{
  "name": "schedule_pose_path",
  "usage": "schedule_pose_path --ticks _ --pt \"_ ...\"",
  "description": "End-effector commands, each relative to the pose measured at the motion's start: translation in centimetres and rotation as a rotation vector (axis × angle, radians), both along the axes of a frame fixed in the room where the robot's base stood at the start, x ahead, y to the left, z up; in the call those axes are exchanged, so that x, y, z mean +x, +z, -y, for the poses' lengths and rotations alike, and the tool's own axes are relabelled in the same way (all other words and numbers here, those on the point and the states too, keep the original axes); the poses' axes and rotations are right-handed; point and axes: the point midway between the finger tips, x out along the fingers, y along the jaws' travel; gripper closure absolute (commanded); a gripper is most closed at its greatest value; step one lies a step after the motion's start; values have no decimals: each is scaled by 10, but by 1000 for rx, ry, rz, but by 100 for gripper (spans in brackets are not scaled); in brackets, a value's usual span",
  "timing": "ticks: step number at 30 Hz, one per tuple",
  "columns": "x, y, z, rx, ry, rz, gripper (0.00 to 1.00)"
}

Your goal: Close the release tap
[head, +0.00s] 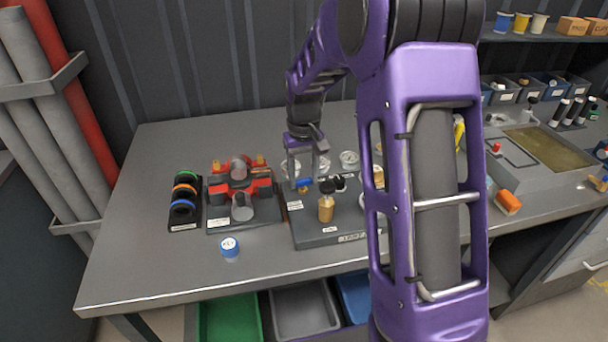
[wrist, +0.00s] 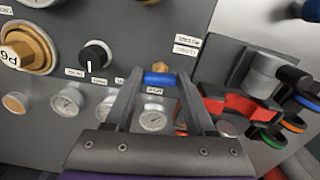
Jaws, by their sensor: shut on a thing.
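The release tap appears to be the small blue handle (wrist: 160,79) on the grey pump panel (wrist: 215,30); its label is too small to read surely. In the head view the blue handle (head: 303,186) shows at the panel's left side, just under my gripper. My gripper (wrist: 159,77) has one finger at each end of the blue handle and is shut on it. In the head view my gripper (head: 306,178) points down at the panel (head: 320,238). The tap's stem is mostly hidden.
Black knobs (head: 327,186), gauges (head: 349,160) and a brass-coloured fitting (head: 325,208) stand close by on the panel. A red-and-grey coupling fixture (head: 240,188) and a rack of coloured rings (head: 184,205) are to the left. The front left bench (head: 150,260) is clear.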

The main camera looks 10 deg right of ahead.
Motion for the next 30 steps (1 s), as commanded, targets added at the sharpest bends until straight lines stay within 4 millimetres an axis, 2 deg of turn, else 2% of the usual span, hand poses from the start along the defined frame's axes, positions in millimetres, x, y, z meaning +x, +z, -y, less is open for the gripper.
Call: schedule_pose_path --ticks 10,25,26,30 --pt "1 1 -1 0 -120 2 100" --pt "1 1 -1 0 -137 3 100" --pt "1 1 -1 0 -137 3 42" --pt "1 1 -1 0 -136 2 16"
